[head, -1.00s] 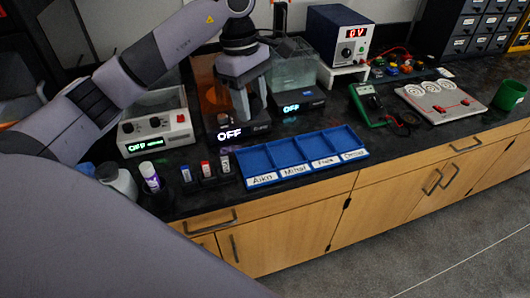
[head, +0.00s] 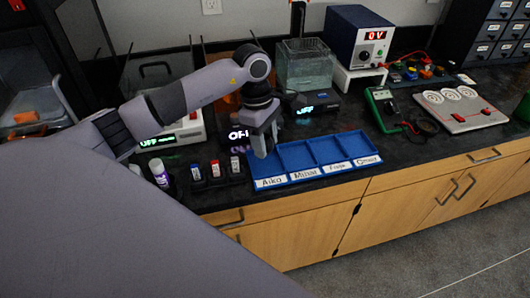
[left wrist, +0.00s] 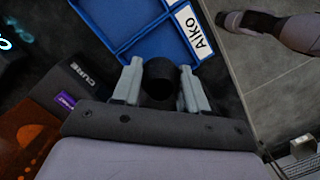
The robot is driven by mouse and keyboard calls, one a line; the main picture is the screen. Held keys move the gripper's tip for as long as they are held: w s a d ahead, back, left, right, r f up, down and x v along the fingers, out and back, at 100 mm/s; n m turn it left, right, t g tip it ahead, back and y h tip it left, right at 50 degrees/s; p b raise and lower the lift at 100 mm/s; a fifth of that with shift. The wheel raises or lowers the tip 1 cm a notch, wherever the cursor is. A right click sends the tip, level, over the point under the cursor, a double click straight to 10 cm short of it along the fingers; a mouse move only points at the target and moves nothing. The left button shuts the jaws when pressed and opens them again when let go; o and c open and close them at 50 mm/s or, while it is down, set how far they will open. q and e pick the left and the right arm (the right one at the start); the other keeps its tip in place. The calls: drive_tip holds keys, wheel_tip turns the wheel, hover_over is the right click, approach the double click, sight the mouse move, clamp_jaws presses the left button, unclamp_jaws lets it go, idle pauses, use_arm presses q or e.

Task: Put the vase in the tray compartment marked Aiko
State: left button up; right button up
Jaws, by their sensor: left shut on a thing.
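My left gripper (head: 264,143) is over the left end of the blue tray (head: 306,142), at the back of the compartment marked Aiko (head: 270,183). In the left wrist view its two fingers are shut on a dark round thing, which I take to be the vase (left wrist: 159,78). Only its dark round end shows there; in the head view I cannot make it out behind the fingers. The Aiko label (left wrist: 194,32) and the blue compartment beside it lie just beyond the fingers in the wrist view. My right gripper is not in view.
Small bottles in a dark rack (head: 216,172) and a purple-white bottle (head: 159,172) stand left of the tray. Behind are a water tank (head: 303,66) and machines reading OFF. A green multimeter (head: 383,108) lies to the right.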

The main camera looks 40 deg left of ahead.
sight(265, 165)
use_arm(q)
wheel_tip(265, 165, down, 4)
drive_tip(key=shift+f, duration=0.25)
drive_tip(key=shift+f, duration=0.25)
drive_tip(key=o, duration=0.7)
drive_tip(key=shift+r, duration=0.1)
drive_tip(key=shift+o, duration=0.2)
